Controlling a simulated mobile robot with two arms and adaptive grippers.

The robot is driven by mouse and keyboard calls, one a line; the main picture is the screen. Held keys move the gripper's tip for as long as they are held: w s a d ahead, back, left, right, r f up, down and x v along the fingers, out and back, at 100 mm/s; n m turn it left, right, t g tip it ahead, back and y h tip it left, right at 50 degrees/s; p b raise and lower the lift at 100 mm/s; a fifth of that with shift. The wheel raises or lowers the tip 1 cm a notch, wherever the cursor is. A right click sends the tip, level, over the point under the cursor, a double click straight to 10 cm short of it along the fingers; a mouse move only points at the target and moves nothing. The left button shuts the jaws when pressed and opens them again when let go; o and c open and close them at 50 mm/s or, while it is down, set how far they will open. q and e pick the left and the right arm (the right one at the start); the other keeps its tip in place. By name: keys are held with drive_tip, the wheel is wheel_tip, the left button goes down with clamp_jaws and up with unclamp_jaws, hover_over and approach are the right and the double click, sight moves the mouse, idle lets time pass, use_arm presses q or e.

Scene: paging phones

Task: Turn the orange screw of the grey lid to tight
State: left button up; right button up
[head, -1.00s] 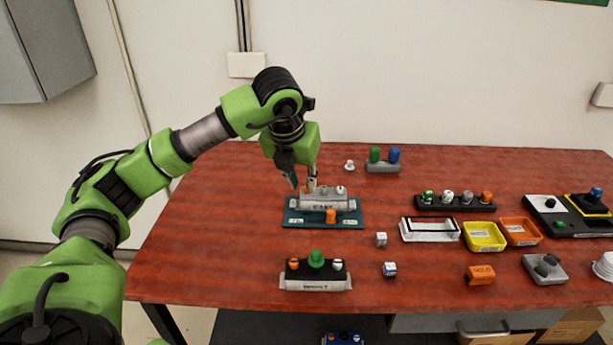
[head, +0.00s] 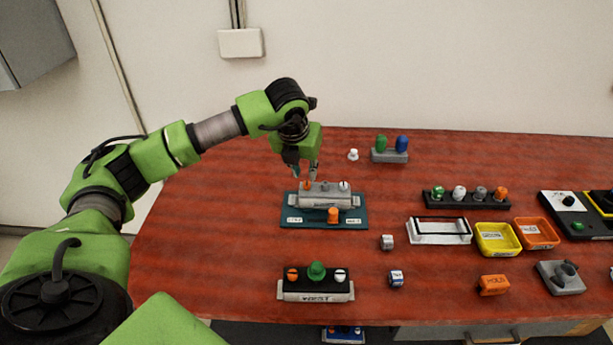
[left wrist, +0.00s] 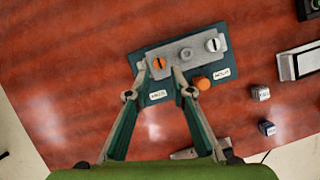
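The grey lid (head: 326,201) lies on a teal mat (head: 290,222) on the table. Its orange screw (head: 308,186) is at the left end, with a dark slot visible in the left wrist view (left wrist: 159,63). A grey knob (left wrist: 186,54) is in the lid's middle and a white screw (left wrist: 212,45) at its right end. My left gripper (head: 305,174) is open, pointing down above the orange screw. In the left wrist view its fingertips (left wrist: 159,68) appear on either side of the screw, apart from it. My right gripper is not in view.
An orange knob (head: 333,215) stands on the mat in front of the lid. A black lid (head: 302,284) with a green knob lies nearer. Small cubes (head: 387,242), a white frame (head: 439,238) and yellow (head: 497,252) and orange trays lie to the right. The table's left side is clear.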

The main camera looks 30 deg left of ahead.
sight(307, 182)
use_arm(q)
drive_tip(key=x, duration=0.4)
drive_tip(key=shift+w+a+f+p, duration=0.15)
drive_tip(key=shift+f+p, duration=0.1)
drive_tip(key=shift+p, duration=0.15)
drive_tip(key=shift+w+f, duration=0.1)
drive_tip(key=shift+f, duration=0.2)
drive_tip(key=shift+w+f, duration=0.1)
drive_tip(key=shift+f, duration=0.25)
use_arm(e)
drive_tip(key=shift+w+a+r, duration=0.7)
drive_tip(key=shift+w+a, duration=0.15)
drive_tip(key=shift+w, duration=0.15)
